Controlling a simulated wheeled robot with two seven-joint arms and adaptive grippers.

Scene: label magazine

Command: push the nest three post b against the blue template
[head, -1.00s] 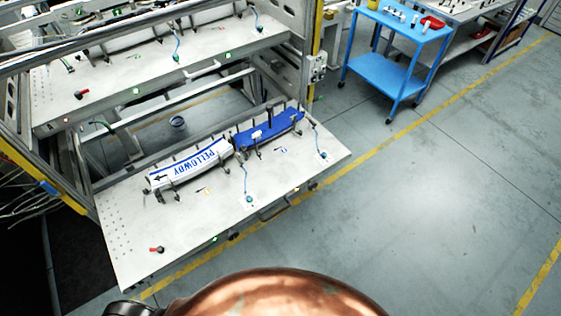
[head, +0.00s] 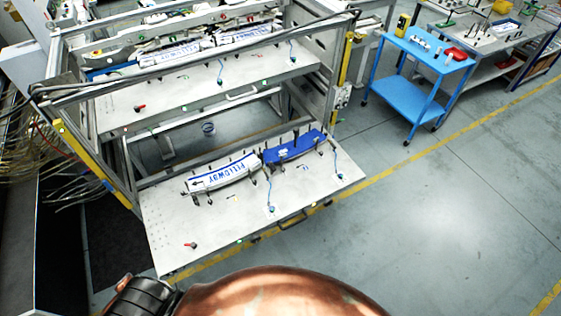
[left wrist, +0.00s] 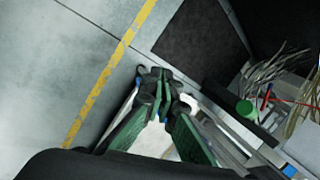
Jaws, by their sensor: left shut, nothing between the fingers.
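The blue template (head: 293,148) lies on the right half of the pulled-out lower shelf (head: 210,230), with several small dark posts along its edges. A white label marked PELLOWBY (head: 222,173) lies to its left, also between dark posts. I cannot tell which post is nest three post b. In the left wrist view my left gripper (left wrist: 165,82) is shut and empty, with green fingers, and points at the floor and the shelf's edge. It is apart from the template. My right gripper is not in view.
An upper shelf (head: 165,108) with more labels stands above and behind. A red-handled clamp (head: 191,245) sits near the lower shelf's front left. A blue cart (head: 408,98) stands at the back right. The floor (head: 440,210) to the right is clear.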

